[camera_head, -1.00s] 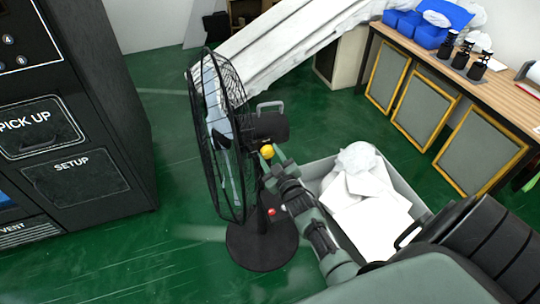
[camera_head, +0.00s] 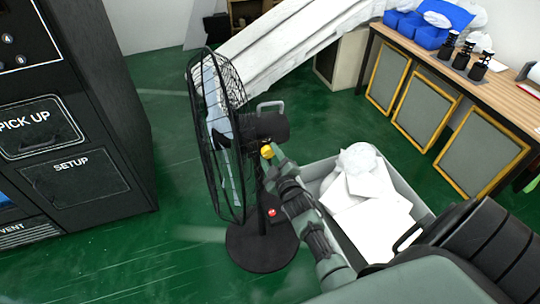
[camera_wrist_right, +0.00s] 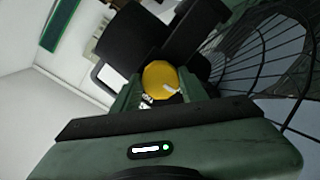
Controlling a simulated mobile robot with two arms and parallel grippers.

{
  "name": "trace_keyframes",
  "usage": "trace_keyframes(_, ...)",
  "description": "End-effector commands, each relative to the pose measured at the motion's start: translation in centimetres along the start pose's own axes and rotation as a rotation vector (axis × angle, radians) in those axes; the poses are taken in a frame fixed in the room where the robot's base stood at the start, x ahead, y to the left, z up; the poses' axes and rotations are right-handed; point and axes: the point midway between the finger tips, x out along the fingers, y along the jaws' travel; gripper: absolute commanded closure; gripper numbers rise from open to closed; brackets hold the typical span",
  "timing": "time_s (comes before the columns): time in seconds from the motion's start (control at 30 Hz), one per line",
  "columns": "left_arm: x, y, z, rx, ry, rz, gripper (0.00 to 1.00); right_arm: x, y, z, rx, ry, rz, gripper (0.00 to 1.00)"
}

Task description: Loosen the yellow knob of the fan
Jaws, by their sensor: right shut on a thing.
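The black standing fan (camera_head: 222,140) is upright on its round base on the green floor, with its cage facing left. Its yellow knob (camera_head: 267,151) is below the motor housing, on the right side of the pole. My right gripper (camera_head: 269,154) is at the knob and shut on it. In the right wrist view the yellow knob (camera_wrist_right: 160,80) sits between the two green fingers of the right gripper (camera_wrist_right: 165,92), with part of it hidden by them. My left gripper is not in view.
A grey bin (camera_head: 408,180) with white sheets stands right of the fan, close under my right arm. A black vending machine (camera_head: 75,110) is at left. A wooden table (camera_head: 440,75) with dark bottles stands at the back right. Green floor is clear between machine and fan.

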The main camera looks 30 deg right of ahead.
Motion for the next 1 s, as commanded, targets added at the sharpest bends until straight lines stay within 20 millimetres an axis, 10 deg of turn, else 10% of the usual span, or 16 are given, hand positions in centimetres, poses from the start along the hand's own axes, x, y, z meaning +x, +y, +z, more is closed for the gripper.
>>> trace_keyframes(0.13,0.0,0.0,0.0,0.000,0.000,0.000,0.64,-0.1,-0.1,0.1,-0.003,-0.002,-0.003,0.97)
trace_keyframes(0.17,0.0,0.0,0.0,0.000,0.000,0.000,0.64,-0.1,-0.1,0.1,-0.003,-0.002,-0.003,0.49)
trace_keyframes(0.23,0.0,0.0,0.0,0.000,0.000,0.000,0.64,-0.1,-0.1,0.1,-0.003,-0.002,-0.003,0.35)
trace_keyframes(0.6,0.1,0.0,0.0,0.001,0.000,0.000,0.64,-0.6,-0.1,0.1,-0.001,-0.001,-0.002,0.35)
trace_keyframes(1.0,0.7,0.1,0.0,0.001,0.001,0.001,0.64,-6.7,-0.2,0.2,-0.001,-0.002,-0.003,0.35)
